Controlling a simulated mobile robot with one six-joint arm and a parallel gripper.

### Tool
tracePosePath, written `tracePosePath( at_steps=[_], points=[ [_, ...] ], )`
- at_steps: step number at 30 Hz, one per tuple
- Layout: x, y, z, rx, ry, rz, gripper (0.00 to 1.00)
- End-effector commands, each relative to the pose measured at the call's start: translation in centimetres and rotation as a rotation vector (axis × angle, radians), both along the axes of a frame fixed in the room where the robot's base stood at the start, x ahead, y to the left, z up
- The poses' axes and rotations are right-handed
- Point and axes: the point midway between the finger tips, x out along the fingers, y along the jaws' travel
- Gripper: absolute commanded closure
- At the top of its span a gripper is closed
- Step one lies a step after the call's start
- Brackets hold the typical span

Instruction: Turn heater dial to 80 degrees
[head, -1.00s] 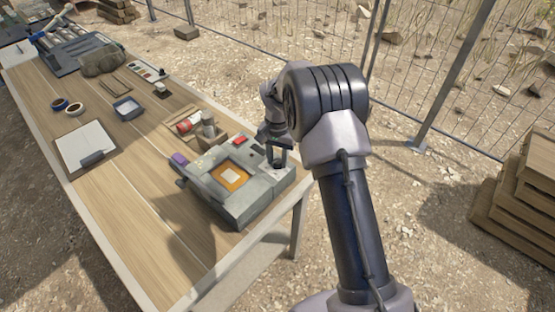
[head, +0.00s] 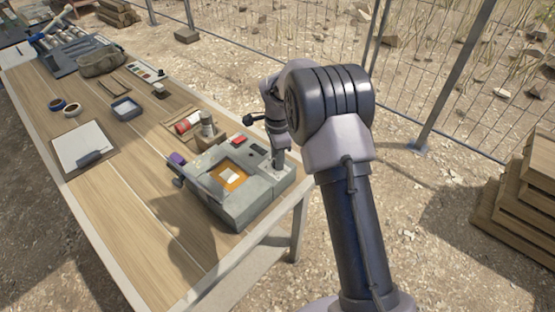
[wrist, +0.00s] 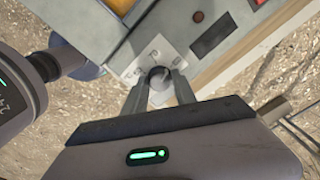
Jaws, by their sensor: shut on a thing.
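The heater (head: 262,205) is a grey box with an orange recessed window, near the right end of the table. In the wrist view its dial (wrist: 160,77) is a dark round knob on a pale marked plate (wrist: 147,60). A 70 is legible on the plate; other marks are too small to read surely. My gripper (wrist: 158,84) is shut on the dial, one finger on each side. In the head view my gripper (head: 278,160) points down at the heater's right corner and hides the dial.
A red switch (head: 236,140) sits on the heater's back side. A clipboard (head: 82,148) lies farther left. A wire fence (head: 440,70) runs behind.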

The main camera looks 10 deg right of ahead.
Motion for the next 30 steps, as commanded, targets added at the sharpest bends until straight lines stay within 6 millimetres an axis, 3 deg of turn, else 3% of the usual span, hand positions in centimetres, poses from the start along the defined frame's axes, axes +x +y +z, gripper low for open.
tracePosePath(
  at_steps=[12,30],
  points=[
    [0.04,0.00,0.01,0.000,-0.001,-0.204,1.00],
    [0.05,0.00,0.07,0.000,-0.001,-0.246,1.00]
  ],
)
